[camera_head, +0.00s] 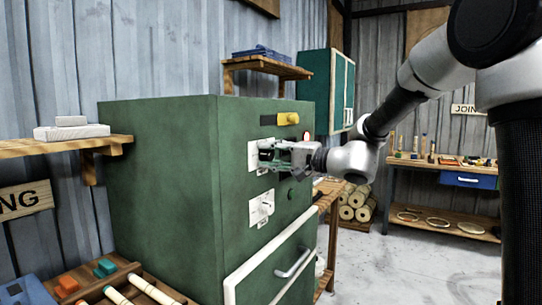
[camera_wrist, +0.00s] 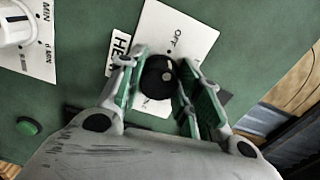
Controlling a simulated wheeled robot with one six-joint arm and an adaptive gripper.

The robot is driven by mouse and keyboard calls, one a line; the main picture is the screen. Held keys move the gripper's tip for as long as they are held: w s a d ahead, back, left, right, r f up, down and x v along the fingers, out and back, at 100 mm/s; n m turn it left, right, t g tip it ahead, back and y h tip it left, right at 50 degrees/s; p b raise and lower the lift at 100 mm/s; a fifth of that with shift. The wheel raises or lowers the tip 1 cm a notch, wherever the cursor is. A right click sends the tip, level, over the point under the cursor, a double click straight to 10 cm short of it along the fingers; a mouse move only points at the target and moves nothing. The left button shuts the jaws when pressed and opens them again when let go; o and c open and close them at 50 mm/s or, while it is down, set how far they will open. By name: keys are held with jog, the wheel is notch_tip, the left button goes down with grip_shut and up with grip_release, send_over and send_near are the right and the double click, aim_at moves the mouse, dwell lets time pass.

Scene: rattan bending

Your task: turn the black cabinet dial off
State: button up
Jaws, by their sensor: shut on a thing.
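The black cabinet dial (camera_wrist: 158,77) sits on a white plate (camera_wrist: 180,28) marked OFF, on the front of a green cabinet (camera_head: 160,190). In the wrist view the plate is tilted and the dial lies between the two green-padded fingers of my gripper (camera_wrist: 163,70). In the head view my gripper (camera_head: 275,154) reaches in from the right and is shut on the dial, whose upper part (camera_head: 265,148) shows. The fingers hide parts of the plate, and I cannot tell which mark the dial points to.
A white dial (camera_head: 265,208) on its own plate is below; it also shows in the wrist view (camera_wrist: 15,30). A green button (camera_wrist: 28,127) is nearby. A yellow handle (camera_head: 288,118) is above and a drawer handle (camera_head: 294,264) below. A wooden table (camera_head: 328,200) stands behind the cabinet's right side.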

jog(key=shift+f+n, duration=0.15)
jog(key=shift+n, duration=0.65)
jog(key=o, duration=1)
jog(key=shift+o, duration=0.2)
jog(key=v, duration=1.2)
